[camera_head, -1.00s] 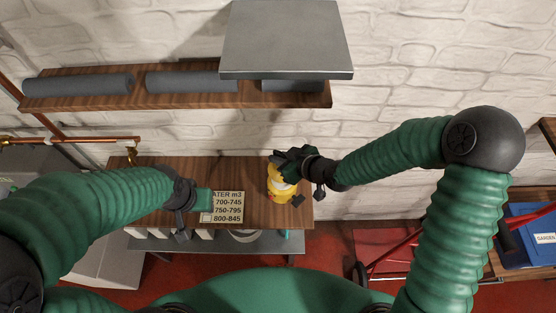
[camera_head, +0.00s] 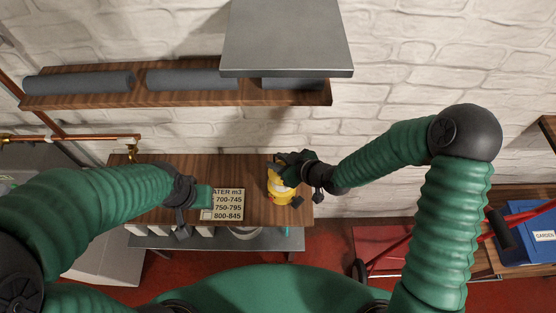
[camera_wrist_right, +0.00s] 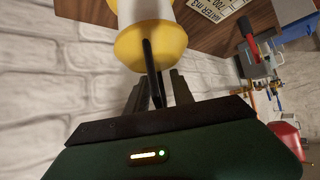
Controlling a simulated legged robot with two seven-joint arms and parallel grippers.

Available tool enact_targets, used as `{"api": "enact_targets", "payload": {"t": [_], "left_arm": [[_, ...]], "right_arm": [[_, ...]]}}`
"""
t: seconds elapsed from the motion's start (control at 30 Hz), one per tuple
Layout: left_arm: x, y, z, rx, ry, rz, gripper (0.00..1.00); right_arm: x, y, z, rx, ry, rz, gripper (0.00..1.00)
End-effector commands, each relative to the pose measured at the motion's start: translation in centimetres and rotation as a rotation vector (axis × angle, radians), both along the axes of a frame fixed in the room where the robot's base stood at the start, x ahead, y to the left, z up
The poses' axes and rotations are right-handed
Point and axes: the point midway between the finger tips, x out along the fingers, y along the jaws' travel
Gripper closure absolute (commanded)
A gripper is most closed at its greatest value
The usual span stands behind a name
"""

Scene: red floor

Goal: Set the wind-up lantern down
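The wind-up lantern (camera_head: 281,195) is yellow and white, at the right end of a wooden worktop (camera_head: 262,210). I cannot tell whether its base touches the wood. My right gripper (camera_head: 284,163) is at its far side. In the right wrist view, the lantern's yellow end (camera_wrist_right: 150,46) faces the gripper, and its dark handle runs between the two fingers (camera_wrist_right: 158,92), which appear closed on it. My left gripper (camera_head: 190,205) is over the worktop beside the printed sheet; its fingers are too hidden to tell their state.
A printed number sheet (camera_head: 228,204) lies left of the lantern. A wooden shelf (camera_head: 190,99) with grey rolls and a grey metal slab (camera_head: 286,40) are above. A copper pipe (camera_head: 70,138) is at left. A blue box (camera_head: 530,238) and red bars are at right.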

Motion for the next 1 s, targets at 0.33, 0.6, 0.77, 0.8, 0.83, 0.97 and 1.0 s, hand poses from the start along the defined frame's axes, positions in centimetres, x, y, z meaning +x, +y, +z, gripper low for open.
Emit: {"api": "enact_targets", "payload": {"t": [0.33, 0.6, 0.77, 0.8, 0.83, 0.97, 1.0], "left_arm": [[0.0, 0.0, 0.6, 0.0, 0.0, 0.0, 0.64], [0.0, 0.0, 1.3, 0.0, 0.0, 0.0, 0.64], [0.0, 0.0, 1.3, 0.0, 0.0, 0.0, 0.64], [0.0, 0.0, 1.3, 0.0, 0.0, 0.0, 0.64], [0.0, 0.0, 1.3, 0.0, 0.0, 0.0, 0.64], [0.0, 0.0, 1.3, 0.0, 0.0, 0.0, 0.64], [0.0, 0.0, 1.3, 0.0, 0.0, 0.0, 0.64]], "right_arm": [[-4.1, -4.4, 4.8, -0.003, -0.003, -0.006, 0.71], [-6.5, -6.7, 7.2, -0.001, -0.001, -0.002, 0.71], [-6.6, -6.9, 7.0, -0.011, 0.008, -0.005, 0.71], [-6.7, -7.6, 6.6, -0.042, 0.03, -0.025, 0.71], [-6.9, -8.6, 6.1, -0.083, 0.06, -0.052, 0.71], [-9.3, -16.0, 5.2, -0.314, 0.28, -0.321, 0.71], [-10.6, -17.9, 5.8, -0.348, 0.355, -0.427, 0.71]]}}
